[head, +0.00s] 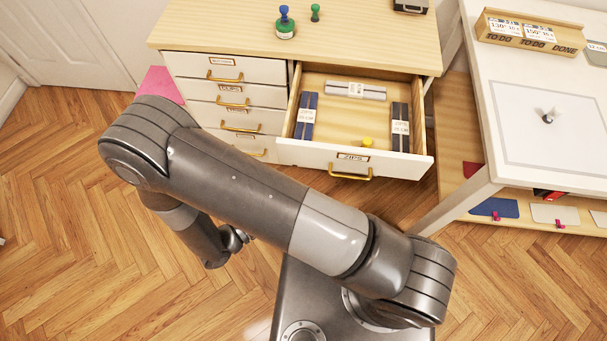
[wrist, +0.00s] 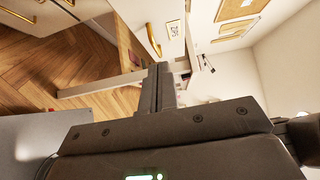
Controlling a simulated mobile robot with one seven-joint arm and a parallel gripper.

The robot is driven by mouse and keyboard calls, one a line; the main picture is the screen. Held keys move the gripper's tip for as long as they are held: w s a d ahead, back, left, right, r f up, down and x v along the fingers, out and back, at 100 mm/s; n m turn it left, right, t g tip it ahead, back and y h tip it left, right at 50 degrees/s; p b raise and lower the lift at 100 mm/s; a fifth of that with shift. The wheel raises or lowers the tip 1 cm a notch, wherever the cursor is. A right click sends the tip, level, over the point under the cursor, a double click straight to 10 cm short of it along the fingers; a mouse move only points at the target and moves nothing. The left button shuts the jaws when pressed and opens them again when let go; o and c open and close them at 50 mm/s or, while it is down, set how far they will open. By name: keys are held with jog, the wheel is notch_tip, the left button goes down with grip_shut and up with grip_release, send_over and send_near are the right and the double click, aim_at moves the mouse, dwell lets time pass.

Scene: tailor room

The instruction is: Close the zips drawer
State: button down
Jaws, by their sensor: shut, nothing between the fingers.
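The zips drawer (head: 408,165) is pulled open from the cabinet in the head view, its white front toward me with a "ZIPS" label (head: 353,157) and a brass handle (head: 350,177). Inside lie dark blue zips (head: 306,115), a light grey bundle (head: 356,90), dark zips (head: 401,126) and a yellow round item (head: 367,141). In the wrist view, a brass handle (wrist: 153,40) and a label on a white front show beyond my gripper (wrist: 166,68). My gripper is shut and empty, apart from the handle. The head view mostly hides it behind my arm.
Closed drawers (head: 230,95) with brass handles stack left of the open one. Stamps (head: 285,24) stand on the cabinet top (head: 210,22). A white table (head: 535,75) stands at right, its leg (head: 455,198) near the drawer. Wooden floor (head: 60,230) is clear at left.

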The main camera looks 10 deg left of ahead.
aim_at(326, 90)
jog(key=x, duration=0.4)
jog(key=w+a+x, duration=0.1)
jog(key=x, duration=0.7)
jog(key=shift+w+a, duration=0.3)
jog(key=shift+w, duration=0.4)
jog(key=shift+w, duration=0.1)
jog(key=w, duration=2.9)
jog(key=shift+w, duration=0.45)
